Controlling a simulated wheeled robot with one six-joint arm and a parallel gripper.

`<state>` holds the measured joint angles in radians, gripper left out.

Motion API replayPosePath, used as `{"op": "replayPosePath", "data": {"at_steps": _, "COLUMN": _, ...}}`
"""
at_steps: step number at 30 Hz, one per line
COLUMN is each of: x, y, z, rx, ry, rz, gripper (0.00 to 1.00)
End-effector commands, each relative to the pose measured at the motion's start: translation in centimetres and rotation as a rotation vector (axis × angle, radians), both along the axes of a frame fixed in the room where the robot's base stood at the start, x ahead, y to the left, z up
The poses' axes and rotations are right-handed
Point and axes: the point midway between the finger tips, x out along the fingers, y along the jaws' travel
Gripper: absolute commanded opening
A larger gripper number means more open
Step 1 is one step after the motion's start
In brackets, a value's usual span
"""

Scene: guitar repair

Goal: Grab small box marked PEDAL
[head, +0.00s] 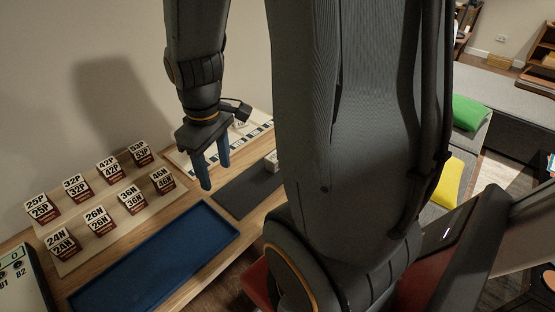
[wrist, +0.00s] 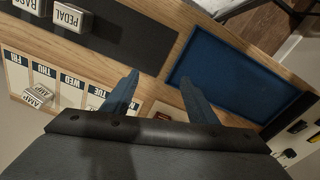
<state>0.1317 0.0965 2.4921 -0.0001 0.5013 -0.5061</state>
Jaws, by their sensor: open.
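The small box marked PEDAL (wrist: 72,17) is white on top and sits on a dark mat (wrist: 125,32) at the upper left of the wrist view. A similar box marked BASS (wrist: 31,5) is beside it, cut by the top edge. In the head view a small pale box (head: 271,160) shows on the mat (head: 243,190), partly hidden by my arm; I cannot read its label. My gripper (head: 214,176) is open and empty above the table, apart from the PEDAL box. Its blue fingers (wrist: 158,92) also show in the wrist view.
A weekday board (wrist: 75,75) with an AMP box (wrist: 38,95) lies beside the mat. An empty blue tray (head: 150,262) is in front. Several numbered boxes (head: 97,219) stand in two rows at the left. The wall rises behind the table.

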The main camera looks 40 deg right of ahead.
Motion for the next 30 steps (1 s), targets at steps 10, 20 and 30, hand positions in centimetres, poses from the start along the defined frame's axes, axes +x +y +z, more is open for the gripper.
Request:
{"op": "replayPosePath", "data": {"at_steps": 10, "x": 1.6, "y": -10.2, "z": -0.7, "rx": -0.025, "ry": 0.033, "rz": 0.625, "gripper": 0.53}}
{"op": "replayPosePath", "data": {"at_steps": 20, "x": 0.9, "y": -18.4, "z": -1.3, "rx": -0.028, "ry": 0.048, "rz": 1.144, "gripper": 0.53}}
{"op": "replayPosePath", "data": {"at_steps": 30, "x": 0.4, "y": -20.4, "z": -2.6, "rx": -0.023, "ry": 0.050, "rz": 1.294, "gripper": 0.53}}
